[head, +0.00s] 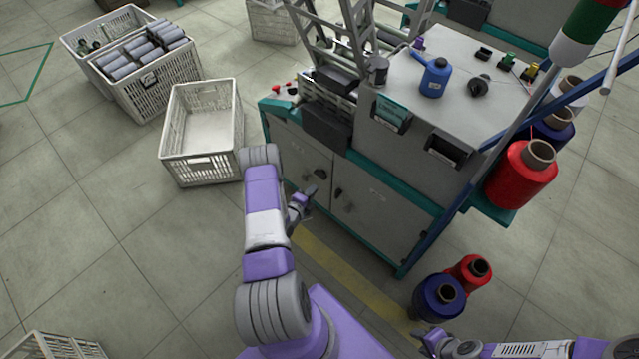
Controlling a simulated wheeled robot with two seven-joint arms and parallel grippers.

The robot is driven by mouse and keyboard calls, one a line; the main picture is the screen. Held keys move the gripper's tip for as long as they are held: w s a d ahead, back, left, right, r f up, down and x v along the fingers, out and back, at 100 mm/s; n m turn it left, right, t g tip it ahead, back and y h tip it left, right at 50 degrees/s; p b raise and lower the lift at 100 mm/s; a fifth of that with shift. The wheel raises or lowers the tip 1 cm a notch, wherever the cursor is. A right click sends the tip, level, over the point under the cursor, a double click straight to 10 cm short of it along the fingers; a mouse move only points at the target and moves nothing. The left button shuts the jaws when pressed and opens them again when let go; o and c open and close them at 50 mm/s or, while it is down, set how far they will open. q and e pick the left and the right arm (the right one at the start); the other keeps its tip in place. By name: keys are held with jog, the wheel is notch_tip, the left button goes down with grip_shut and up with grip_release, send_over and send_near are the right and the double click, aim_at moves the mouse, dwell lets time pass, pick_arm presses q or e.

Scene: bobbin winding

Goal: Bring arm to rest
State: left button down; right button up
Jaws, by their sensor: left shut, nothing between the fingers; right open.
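My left arm extends up the middle of the head view, and my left gripper (304,199) hangs in front of the machine's cabinet doors. It is shut with nothing in it. My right arm comes in along the bottom right edge, and my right gripper (428,340) is low in the view, just below the blue spool (428,299) on the floor. It is small here and open, holding nothing visible.
The winding machine (375,215) fills the centre right, with a blue oil can (435,78) on top. A red spool (519,176) sits at its right side. An empty white crate (203,172) and a crate of grey bobbins (160,100) stand left.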

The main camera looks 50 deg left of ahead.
pick_arm(q)
jog(key=shift+s+r, duration=0.1)
jog(key=shift+s, duration=0.25)
jog(key=w+d+n+g+h, duration=0.2)
jog(key=d+n+g+h, duration=0.55)
jog(key=d, duration=1.25)
jog(key=s+d+r+n+g, duration=0.2)
jog(key=s+d+n+g, duration=0.1)
jog(key=s+d+n, duration=0.2)
jog(key=s+d+r+n+g+p, duration=0.1)
jog(key=s+d+r+n+g, duration=0.2)
jog(key=s+d, duration=0.6)
jog(key=d+n+h, duration=0.1)
jog(key=d+n, duration=0.1)
jog(key=d, duration=0.1)
jog(key=shift+d+r, duration=0.2)
jog(key=shift+d, duration=0.15)
jog(key=shift+s, duration=0.15)
